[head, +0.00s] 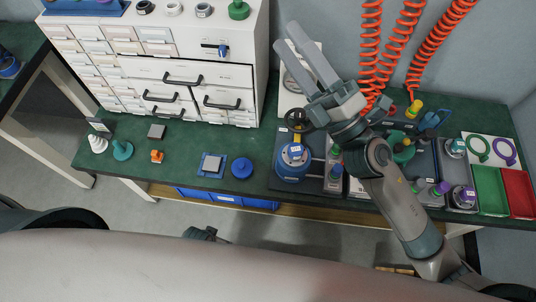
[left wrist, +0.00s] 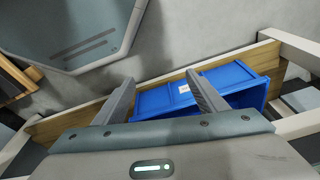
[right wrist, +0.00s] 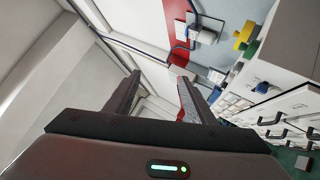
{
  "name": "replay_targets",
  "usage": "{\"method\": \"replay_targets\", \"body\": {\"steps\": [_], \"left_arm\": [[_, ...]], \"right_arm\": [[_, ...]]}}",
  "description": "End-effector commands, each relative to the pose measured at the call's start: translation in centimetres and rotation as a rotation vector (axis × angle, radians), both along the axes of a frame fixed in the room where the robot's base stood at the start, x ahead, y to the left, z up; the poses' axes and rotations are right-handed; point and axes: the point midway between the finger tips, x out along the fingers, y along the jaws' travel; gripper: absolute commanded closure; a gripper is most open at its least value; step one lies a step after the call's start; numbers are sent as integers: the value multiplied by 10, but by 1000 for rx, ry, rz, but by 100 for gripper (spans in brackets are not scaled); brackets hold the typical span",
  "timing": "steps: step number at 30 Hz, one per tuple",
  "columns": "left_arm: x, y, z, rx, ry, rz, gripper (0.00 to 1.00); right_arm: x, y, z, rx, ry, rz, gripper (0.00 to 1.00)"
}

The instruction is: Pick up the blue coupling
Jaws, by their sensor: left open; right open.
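A round blue part (head: 242,168) lies on the green bench top, right of a small blue square fixture; it looks like the blue coupling, but I cannot be sure. A larger blue cylinder (head: 293,162) with a pale top stands in a dark fixture to its right. My right gripper (head: 285,36) is raised above the bench beside the white cabinet, fingers apart and empty; it also shows in the right wrist view (right wrist: 159,76). My left gripper (left wrist: 160,78) is open and empty, low in front of the bench, with a blue bin beyond its fingers.
The white drawer cabinet (head: 180,75) stands at the back left of the bench. Orange coiled hoses (head: 373,45) hang at the back right. Green (head: 489,186) and red (head: 519,190) trays lie at the right end. The blue bin (left wrist: 233,80) sits below the bench top.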

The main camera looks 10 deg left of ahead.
Motion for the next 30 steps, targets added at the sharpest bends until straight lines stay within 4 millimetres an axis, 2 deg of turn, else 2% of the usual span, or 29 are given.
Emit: {"method": "replay_targets", "body": {"steps": [1,3,5,7,11,14,17,20,21,25,27,30], "left_arm": [[-7,1,-15,1,11,-1,34],[-16,2,-33,2,19,-3,34],[-25,3,-48,3,26,-5,34],[-36,5,-65,4,34,-7,34],[-59,8,-95,6,50,-10,34],[-78,12,-115,7,61,-13,34],[-99,16,-132,9,74,-15,34],[-120,20,-148,12,84,-17,34],[-129,21,-153,12,89,-19,34],[-155,26,-167,14,102,-22,34],[-165,29,-171,15,106,-24,34],[-175,31,-175,16,109,-25,34]], "right_arm": [[-14,19,3,-81,-111,60,50],[-38,44,-2,-202,-265,148,50],[-57,61,-14,-310,-393,225,50],[-77,76,-36,-441,-534,315,50],[-102,85,-93,-702,-782,485,50],[-107,72,-145,-918,-946,620,50],[-98,43,-196,-1149,-1085,758,50],[-75,-2,-240,-1393,-1191,900,50],[-64,-23,-254,-1491,-1221,957,50],[-24,-93,-280,-1779,-1269,1120,50],[-7,-125,-284,-1901,-1271,1191,50],[10,-157,-284,-2022,-1257,1260,50]]}}
